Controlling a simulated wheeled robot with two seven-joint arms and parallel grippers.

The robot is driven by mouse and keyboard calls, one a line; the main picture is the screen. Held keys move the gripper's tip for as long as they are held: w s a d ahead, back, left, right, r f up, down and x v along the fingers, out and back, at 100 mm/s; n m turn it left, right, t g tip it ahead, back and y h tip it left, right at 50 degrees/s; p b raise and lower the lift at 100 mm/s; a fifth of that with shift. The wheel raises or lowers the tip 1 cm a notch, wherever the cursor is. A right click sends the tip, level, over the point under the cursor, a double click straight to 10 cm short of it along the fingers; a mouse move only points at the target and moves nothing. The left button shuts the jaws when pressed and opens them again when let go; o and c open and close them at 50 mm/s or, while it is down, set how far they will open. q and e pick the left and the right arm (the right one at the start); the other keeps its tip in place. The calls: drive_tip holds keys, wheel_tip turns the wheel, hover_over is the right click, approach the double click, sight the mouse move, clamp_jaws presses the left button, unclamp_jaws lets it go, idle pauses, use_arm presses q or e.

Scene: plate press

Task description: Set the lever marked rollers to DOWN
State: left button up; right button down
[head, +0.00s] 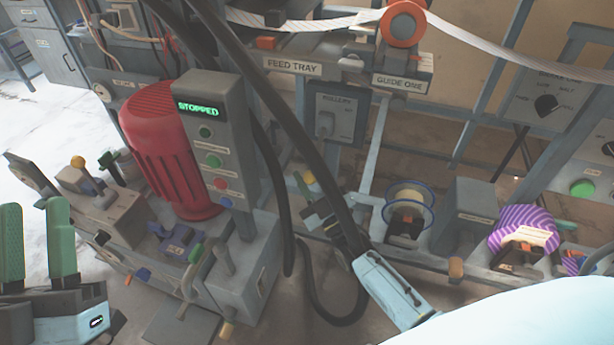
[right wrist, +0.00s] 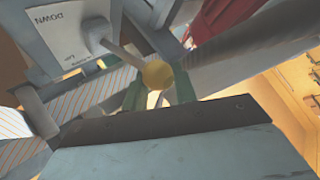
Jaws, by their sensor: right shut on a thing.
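The grey rollers panel (head: 338,112) stands in the middle of the head view. In the right wrist view the panel (right wrist: 62,35) shows the words DOWN and UP. The lever's grey shaft (right wrist: 124,48) leads out from its hub to a yellow ball knob (right wrist: 158,75). My right gripper (right wrist: 159,90) is shut on this knob, one green finger on each side. In the head view the knob (head: 309,177) shows at the gripper's tip; dark cables partly cover this area. I cannot tell the lever's exact setting. My left gripper (head: 38,242) is open and empty at lower left.
A red motor (head: 165,150) and a control box (head: 215,130) reading STOPPED stand left of the panel. Dark cables (head: 275,100) cross in front. A wire spool (head: 408,207) and a purple striped roll (head: 522,228) sit at right.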

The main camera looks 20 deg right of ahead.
drive_tip(key=c, duration=1.2)
unclamp_jaws()
drive_tip(key=shift+w+d+f, duration=0.15)
drive_tip(key=shift+d+f, duration=0.3)
drive_tip(key=shift+f, duration=0.15)
use_arm(q)
drive_tip(key=shift+w, duration=0.1)
use_arm(e)
drive_tip(key=shift+o, duration=0.2)
drive_tip(key=shift+s+f, duration=0.15)
drive_tip(key=shift+s, duration=0.15)
use_arm(q)
drive_tip(key=f+g, duration=0.1)
drive_tip(key=w+f+g+p, duration=0.1)
drive_tip(key=f, duration=0.1)
drive_tip(key=w+f+g+y+p, duration=0.1)
drive_tip(key=g, duration=0.1)
drive_tip(key=shift+w+d+f, duration=0.2)
drive_tip(key=shift+f, duration=0.05)
use_arm(e)
drive_tip(key=v, duration=1.2)
drive_tip(key=shift+s+a+r, duration=0.3)
drive_tip(key=shift+s+r, duration=0.05)
